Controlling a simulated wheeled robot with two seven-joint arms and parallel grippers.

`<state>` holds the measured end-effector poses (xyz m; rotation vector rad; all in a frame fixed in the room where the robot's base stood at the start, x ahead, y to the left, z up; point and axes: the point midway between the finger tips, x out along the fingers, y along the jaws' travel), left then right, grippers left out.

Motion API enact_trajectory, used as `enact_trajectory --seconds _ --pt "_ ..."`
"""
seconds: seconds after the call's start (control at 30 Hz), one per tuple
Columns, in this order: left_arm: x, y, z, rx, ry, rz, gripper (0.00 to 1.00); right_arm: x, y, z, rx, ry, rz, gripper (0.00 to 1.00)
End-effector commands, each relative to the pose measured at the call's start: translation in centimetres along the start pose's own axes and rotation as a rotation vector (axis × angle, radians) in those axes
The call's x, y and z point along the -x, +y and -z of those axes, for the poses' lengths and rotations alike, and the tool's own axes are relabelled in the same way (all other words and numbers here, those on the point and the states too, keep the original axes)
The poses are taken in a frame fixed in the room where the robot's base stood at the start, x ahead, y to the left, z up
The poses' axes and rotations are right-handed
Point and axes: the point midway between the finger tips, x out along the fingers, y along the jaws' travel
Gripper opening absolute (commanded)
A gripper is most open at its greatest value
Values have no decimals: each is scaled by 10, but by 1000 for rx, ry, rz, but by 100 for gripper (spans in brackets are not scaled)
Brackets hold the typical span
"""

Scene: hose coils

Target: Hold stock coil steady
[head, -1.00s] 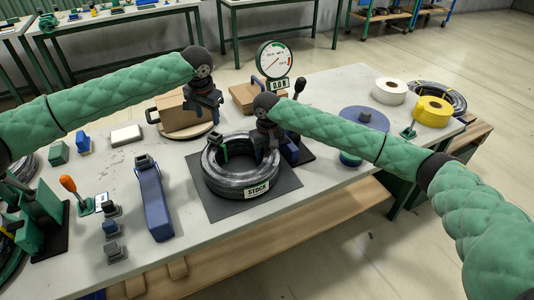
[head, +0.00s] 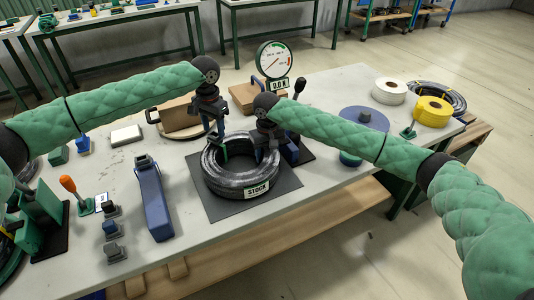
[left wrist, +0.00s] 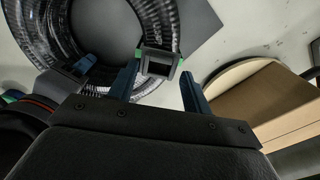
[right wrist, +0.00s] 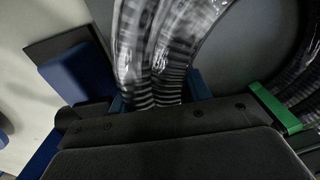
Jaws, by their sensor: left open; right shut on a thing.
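The stock coil (head: 243,187), a black hose coil in clear wrap with a STOCK label (head: 257,190), lies flat on a dark square mat (head: 283,190). My right gripper (head: 266,150) is shut on the coil's far right side; the right wrist view shows the wrapped hose (right wrist: 150,50) between its fingers. My left gripper (head: 214,135) is open above the coil's far left side. In the left wrist view its fingers (left wrist: 160,88) stand on either side of a green clip with a dark block (left wrist: 158,62) on the coil. I cannot tell whether they touch it.
A cardboard box (head: 180,112) on a round board stands behind my left gripper. A dial gauge (head: 272,60) stands behind the coil. A blue long-bodied tool (head: 153,200) lies left of the mat. White (head: 389,91) and yellow (head: 433,110) rolls sit at the right.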

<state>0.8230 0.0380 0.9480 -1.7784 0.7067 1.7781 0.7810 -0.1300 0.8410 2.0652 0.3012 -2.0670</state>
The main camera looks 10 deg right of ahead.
Motion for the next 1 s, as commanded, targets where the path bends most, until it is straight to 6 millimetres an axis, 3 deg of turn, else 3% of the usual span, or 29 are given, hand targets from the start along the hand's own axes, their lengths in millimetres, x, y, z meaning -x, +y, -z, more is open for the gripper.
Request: enact_trajectory --seconds 0.3,1.0 --pt "-33 1 0 -1 -1 -3 49 1 0 0 -1 2 0 0" --pt "-37 2 0 -1 -1 -3 49 1 0 1 0 2 0 0"
